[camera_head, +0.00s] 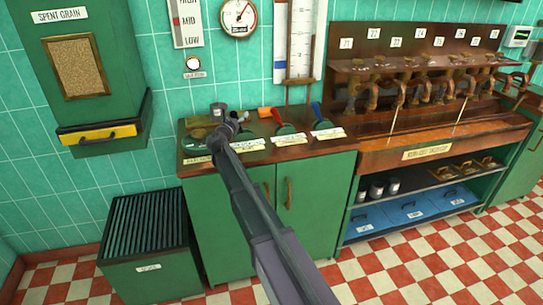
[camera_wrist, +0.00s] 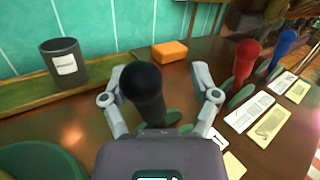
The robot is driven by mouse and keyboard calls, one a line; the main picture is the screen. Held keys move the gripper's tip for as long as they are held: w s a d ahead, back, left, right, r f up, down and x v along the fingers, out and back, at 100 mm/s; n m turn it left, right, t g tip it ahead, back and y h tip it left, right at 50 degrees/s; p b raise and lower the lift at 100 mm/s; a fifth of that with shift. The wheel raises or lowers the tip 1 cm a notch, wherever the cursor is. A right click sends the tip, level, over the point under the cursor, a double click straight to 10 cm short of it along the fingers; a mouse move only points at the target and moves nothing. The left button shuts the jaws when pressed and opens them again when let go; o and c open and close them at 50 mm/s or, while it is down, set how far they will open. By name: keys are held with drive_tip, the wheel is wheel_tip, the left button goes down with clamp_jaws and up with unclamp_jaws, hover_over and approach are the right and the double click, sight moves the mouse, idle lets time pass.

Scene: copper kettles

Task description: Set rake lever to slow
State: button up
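A lever with a black knob (camera_wrist: 142,82) rises from a green base on the wooden counter. My gripper (camera_wrist: 158,78) is open, with one finger on each side of this lever; I cannot tell whether either finger touches it. In the head view my gripper (camera_head: 233,122) is over the counter's left part and hides most of the black lever. A red lever (camera_wrist: 243,60) and a blue lever (camera_wrist: 283,45) stand to its right, also in the head view as red (camera_head: 277,116) and blue (camera_head: 316,111). The label writing is too small to read, so I cannot tell which is the rake lever.
A dark grey cup (camera_wrist: 65,66) and an orange block (camera_wrist: 170,51) sit by the tiled wall behind the lever. Paper cards (camera_wrist: 248,112) lie before the levers. A row of copper taps (camera_head: 425,85) is at the right. Checkered floor (camera_head: 420,265) lies open in front.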

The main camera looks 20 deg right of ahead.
drive_tip(key=shift+d+r+m+g+p, duration=0.3)
drive_tip(key=shift+d+m+g+p, duration=0.2)
drive_tip(key=shift+d+m+p, duration=0.15)
drive_tip(key=shift+s+d+m, duration=0.15)
drive_tip(key=shift+d+m, duration=0.1)
drive_tip(key=shift+d, duration=0.05)
drive_tip(key=d+v, duration=0.1)
drive_tip(key=v, duration=1.3)
drive_tip(key=s+d+f+m+g+y+p, duration=0.1)
drive_tip(key=s+d+m+g+p, duration=0.4)
drive_tip(key=s+m, duration=0.3)
drive_tip(key=s+d+f+m+g+y+p, duration=0.2)
drive_tip(key=s+d+m+g+p, duration=0.3)
drive_tip(key=s+m, duration=0.4)
drive_tip(key=shift+d+m, duration=0.4)
drive_tip(key=shift+m, duration=0.2)
drive_tip(key=shift+s+f, duration=0.15)
